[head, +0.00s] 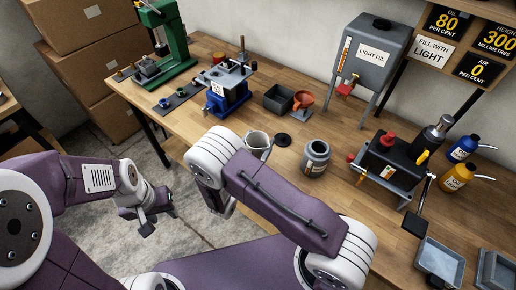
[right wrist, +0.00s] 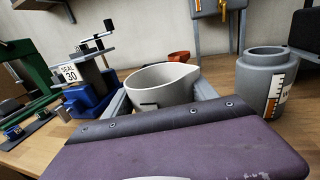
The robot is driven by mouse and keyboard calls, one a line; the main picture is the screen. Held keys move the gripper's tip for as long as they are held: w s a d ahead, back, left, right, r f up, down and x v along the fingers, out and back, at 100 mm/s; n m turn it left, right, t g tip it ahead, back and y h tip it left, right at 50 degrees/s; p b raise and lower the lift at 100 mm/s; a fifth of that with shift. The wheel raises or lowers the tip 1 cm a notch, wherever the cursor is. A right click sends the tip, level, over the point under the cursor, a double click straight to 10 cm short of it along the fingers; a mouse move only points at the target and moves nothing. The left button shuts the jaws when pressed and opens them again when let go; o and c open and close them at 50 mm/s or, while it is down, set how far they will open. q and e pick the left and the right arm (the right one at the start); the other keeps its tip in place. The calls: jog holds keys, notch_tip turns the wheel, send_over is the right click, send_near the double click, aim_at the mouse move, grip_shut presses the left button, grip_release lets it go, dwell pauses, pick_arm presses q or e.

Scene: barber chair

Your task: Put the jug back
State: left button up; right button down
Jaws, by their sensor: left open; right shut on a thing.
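The jug (head: 257,140) is pale grey-white with a spout. In the head view it shows just past my right arm, over or on the table's front part. In the right wrist view the jug (right wrist: 160,82) sits between the two fingers of my right gripper (right wrist: 162,98), which is shut on it. The jug is upright; its base is hidden, so I cannot tell whether it touches the table. In the head view my arm hides the right gripper. My left gripper (head: 148,215) is open and empty, low over the floor in front of the table.
A grey pot with a gauge (head: 316,158) stands right of the jug. A dark disc (head: 283,140), red funnel (head: 303,100) and grey bin (head: 278,98) lie behind. The light oil tank (head: 368,60) stands at the wall. A blue press (head: 229,93) is to the left.

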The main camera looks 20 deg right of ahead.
jog(key=shift+w+f, duration=0.15)
jog(key=shift+f, duration=0.25)
notch_tip(320, 180, down, 3)
jog(key=shift+w+d, duration=0.1)
jog(key=shift+f, duration=0.3)
jog(key=shift+f, duration=0.2)
jog(key=shift+c, duration=1.3)
grip_release()
jog(key=shift+r, duration=0.2)
